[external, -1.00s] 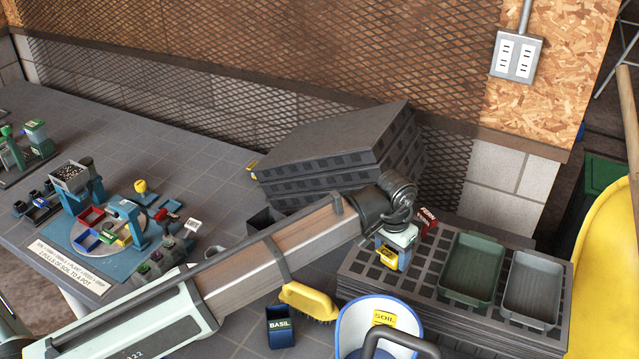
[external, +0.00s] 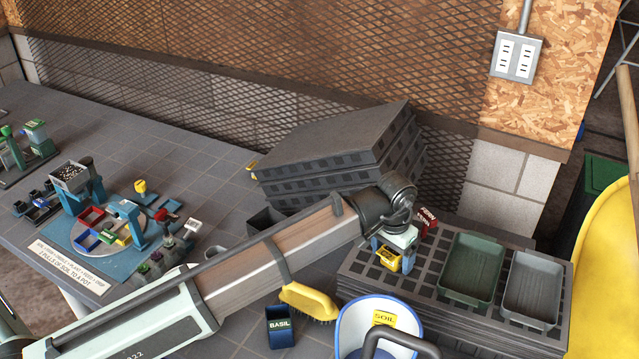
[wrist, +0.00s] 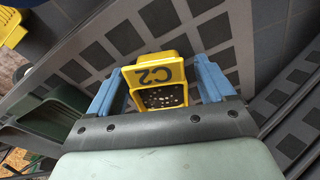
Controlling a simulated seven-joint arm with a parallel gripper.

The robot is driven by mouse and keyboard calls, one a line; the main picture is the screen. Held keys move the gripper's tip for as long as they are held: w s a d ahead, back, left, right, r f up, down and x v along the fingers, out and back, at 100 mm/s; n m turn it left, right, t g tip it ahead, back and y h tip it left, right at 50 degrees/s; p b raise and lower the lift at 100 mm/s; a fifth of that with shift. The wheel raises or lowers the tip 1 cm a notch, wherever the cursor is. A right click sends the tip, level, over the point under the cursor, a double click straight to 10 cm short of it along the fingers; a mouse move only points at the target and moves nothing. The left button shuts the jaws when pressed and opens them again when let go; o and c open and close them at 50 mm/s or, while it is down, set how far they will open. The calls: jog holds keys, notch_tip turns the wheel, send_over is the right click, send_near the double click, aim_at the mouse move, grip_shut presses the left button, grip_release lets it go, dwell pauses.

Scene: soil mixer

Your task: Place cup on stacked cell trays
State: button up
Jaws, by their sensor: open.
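A yellow cup marked C2 (wrist: 158,76) is between the blue fingers of my gripper (wrist: 160,66) in the wrist view. The fingers stand apart on either side of the cup, and dark and light bits show inside it. In the external view the cup (external: 387,262) is at the left part of the stacked cell trays (external: 420,284), and it appears to rest on their top. My gripper (external: 392,252) is open around it, pointing down. Part of the cup is hidden by the gripper.
On the same stack, a dark red packet (external: 427,220) stands behind the gripper, with a green tray (external: 468,266) and a grey tray (external: 531,284) to the right. A taller dark tray stack (external: 335,150) is behind. A yellow brush (external: 309,299) and a basil pot (external: 280,326) are in front.

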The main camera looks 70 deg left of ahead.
notch_tip(320, 180, up, 12)
jog(key=s, duration=0.1)
jog(key=shift+s+d, duration=0.15)
jog(key=shift+d, duration=0.2)
